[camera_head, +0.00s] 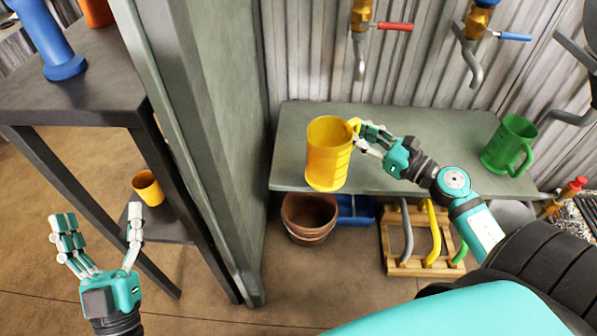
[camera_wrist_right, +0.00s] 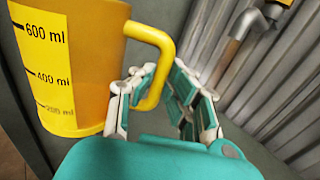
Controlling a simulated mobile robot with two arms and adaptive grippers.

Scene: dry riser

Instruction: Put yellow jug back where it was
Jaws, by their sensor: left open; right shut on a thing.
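The yellow jug (camera_head: 327,156) is in my right gripper (camera_head: 366,138), which is shut on its handle. The jug is upright at the left part of the green-grey shelf (camera_head: 430,130); I cannot tell whether it touches the shelf. The right wrist view shows the jug (camera_wrist_right: 75,65) with its volume marks and its handle between the fingers of my right gripper (camera_wrist_right: 160,100). My left gripper (camera_head: 100,240) is open and empty, low at the left, apart from everything.
A green jug (camera_head: 511,144) stands at the shelf's right end. Taps with red (camera_head: 395,26) and blue (camera_head: 515,37) levers hang above. A partition (camera_head: 215,130) borders the shelf's left. Terracotta pots (camera_head: 309,218) and a wooden rack (camera_head: 425,262) stand below. A dark table (camera_head: 95,85) is at left.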

